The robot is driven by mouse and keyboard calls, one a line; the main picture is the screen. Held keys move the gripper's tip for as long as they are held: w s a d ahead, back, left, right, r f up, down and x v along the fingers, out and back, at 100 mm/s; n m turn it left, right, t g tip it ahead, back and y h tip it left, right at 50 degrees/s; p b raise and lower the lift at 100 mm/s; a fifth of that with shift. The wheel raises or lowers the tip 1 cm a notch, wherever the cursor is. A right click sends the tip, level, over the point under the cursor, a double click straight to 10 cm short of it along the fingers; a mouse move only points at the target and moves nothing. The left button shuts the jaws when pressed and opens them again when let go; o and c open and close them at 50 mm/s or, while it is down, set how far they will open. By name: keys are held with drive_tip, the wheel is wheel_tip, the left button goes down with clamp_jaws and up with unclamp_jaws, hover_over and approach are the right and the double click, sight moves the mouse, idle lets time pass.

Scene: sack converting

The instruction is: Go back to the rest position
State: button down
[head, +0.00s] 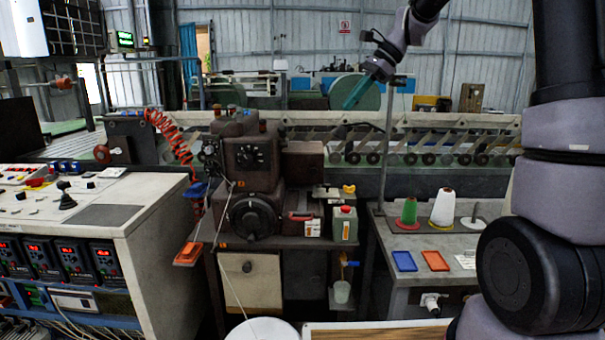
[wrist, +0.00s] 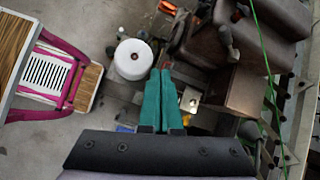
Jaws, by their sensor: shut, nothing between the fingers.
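My gripper (head: 356,92) is raised high in the head view, above the conveyor line and clear of every surface. Its teal fingers point down and to the left. In the wrist view the two teal fingers (wrist: 160,78) lie together, with nothing held between them. The rest of my arm comes in from the upper right of the head view.
The brown sewing machine (head: 252,185) stands mid-view. Right of it, a grey table (head: 455,250) holds a green cone (head: 409,211) and a white cone (head: 443,208). A control console (head: 120,215) is at left. A white spool (wrist: 132,59) shows in the wrist view. Air around my gripper looks clear.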

drive_tip(key=s+d+n+t+h, duration=0.2)
drive_tip(key=s+d+n, duration=0.3)
drive_tip(key=s, duration=0.7)
drive_tip(key=s+d+n+t+h, duration=0.3)
drive_tip(key=s+d+n+t, duration=0.2)
drive_tip(key=s, duration=0.7)
drive_tip(key=shift+s+d+r+n, duration=0.15)
drive_tip(key=shift+s+d+n, duration=0.2)
drive_tip(key=shift+d, duration=0.7)
